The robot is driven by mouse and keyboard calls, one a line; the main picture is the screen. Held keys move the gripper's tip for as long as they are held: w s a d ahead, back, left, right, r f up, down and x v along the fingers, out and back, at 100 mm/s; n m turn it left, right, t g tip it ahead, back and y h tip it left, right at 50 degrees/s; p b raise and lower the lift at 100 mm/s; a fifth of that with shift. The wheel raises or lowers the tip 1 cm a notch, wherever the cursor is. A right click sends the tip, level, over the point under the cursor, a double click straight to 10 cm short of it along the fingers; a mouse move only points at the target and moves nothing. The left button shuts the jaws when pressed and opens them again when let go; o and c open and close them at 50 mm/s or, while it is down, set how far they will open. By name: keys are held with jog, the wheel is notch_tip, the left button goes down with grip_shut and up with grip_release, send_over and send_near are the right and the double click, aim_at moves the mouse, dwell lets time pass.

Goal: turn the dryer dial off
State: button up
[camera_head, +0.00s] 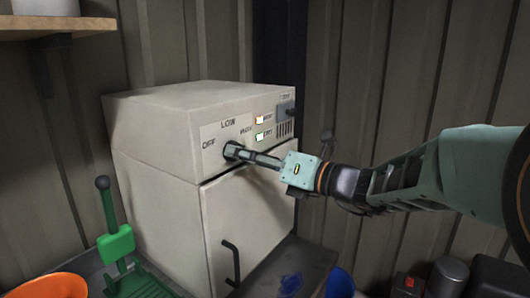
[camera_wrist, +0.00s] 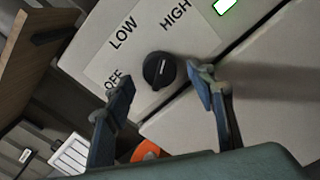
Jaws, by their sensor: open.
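The dryer (camera_head: 160,160) is a cream box with a control panel at its upper front. Its black round dial (camera_head: 232,150) sits below the LOW label, with OFF to its left and HIGH to its right. In the wrist view the dial (camera_wrist: 159,70) has a pale pointer line, but I cannot tell surely which label it marks. My gripper (camera_head: 240,154) reaches the panel from the right. In the wrist view my gripper (camera_wrist: 160,88) is open, one finger on each side of the dial. I cannot tell whether either finger touches it.
The dryer door has a black handle (camera_head: 232,262). A green tool (camera_head: 116,243) and an orange bowl (camera_head: 47,287) stand at lower left. A wooden shelf (camera_head: 70,27) is at upper left.

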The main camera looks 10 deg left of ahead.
jog(key=shift+x, duration=0.8)
jog(key=shift+c, duration=0.7)
jog(key=c, duration=1)
jog(key=shift+f+n+b, duration=0.1)
jog(key=shift+n+b, duration=0.2)
jog(key=shift+b, duration=0.05)
jog(key=shift+w+n+b, duration=0.15)
jog(key=shift+n+b, duration=11.55)
jog(key=shift+b, duration=1.55)
